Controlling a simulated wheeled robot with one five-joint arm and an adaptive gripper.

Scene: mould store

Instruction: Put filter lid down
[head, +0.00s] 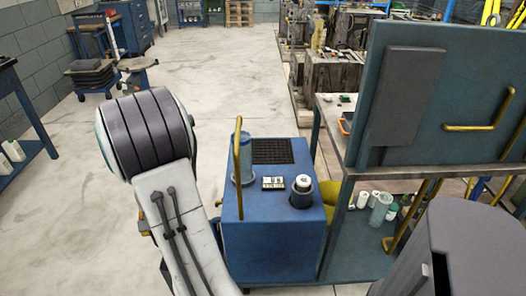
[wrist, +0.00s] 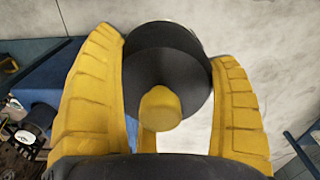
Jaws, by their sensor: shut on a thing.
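In the head view my arm hides the lid and most of the gripper. The blue unit (head: 275,240) stands right of my arm, with a clear bluish cylinder (head: 243,165) and a dark round holder with a white top (head: 303,190) on it.
An upright yellow handle (head: 238,170) rises at the unit's left side. A dark grille (head: 272,150) and small panel (head: 273,183) are on its top. A bench (head: 343,190) with a large teal panel (head: 430,60) stands right. Floor (head: 210,70) beyond is clear.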

